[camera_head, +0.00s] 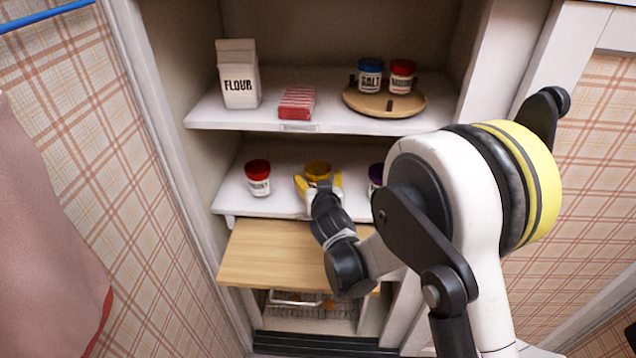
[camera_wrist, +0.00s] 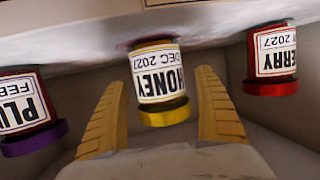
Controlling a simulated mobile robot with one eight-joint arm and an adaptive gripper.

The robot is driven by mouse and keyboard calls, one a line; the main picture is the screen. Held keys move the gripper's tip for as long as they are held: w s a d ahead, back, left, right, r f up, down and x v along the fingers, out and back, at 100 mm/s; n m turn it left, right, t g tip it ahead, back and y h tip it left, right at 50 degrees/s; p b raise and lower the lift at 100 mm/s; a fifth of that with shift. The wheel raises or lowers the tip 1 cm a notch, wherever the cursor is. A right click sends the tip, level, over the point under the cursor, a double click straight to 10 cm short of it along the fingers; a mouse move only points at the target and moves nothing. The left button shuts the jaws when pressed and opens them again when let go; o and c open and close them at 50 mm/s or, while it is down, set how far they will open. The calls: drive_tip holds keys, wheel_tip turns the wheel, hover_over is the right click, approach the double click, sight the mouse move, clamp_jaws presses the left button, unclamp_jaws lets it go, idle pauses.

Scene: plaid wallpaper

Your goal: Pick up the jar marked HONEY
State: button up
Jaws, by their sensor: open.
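The jar marked HONEY (camera_wrist: 157,75) has a yellow lid and a white label, and it appears upside down in the wrist view. In the head view its yellow lid (camera_head: 318,168) shows on the middle shelf, with its lower part hidden behind my gripper. My gripper (camera_head: 319,183) is open, with one yellow finger on each side of the jar. In the wrist view, my gripper (camera_wrist: 164,95) shows gaps between both fingers and the jar. The jar stands on the shelf; whether anything touches it from behind is hidden.
A red-lidded jar (camera_head: 258,178), its label ending in "ERRY" (camera_wrist: 272,58), stands left of the honey. A purple-lidded jar (camera_head: 376,176) stands to the right, partly hidden by my arm. The upper shelf (camera_head: 330,118) overhangs. A wooden board (camera_head: 270,255) juts out below.

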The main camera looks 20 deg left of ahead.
drive_tip(key=c, duration=1.5)
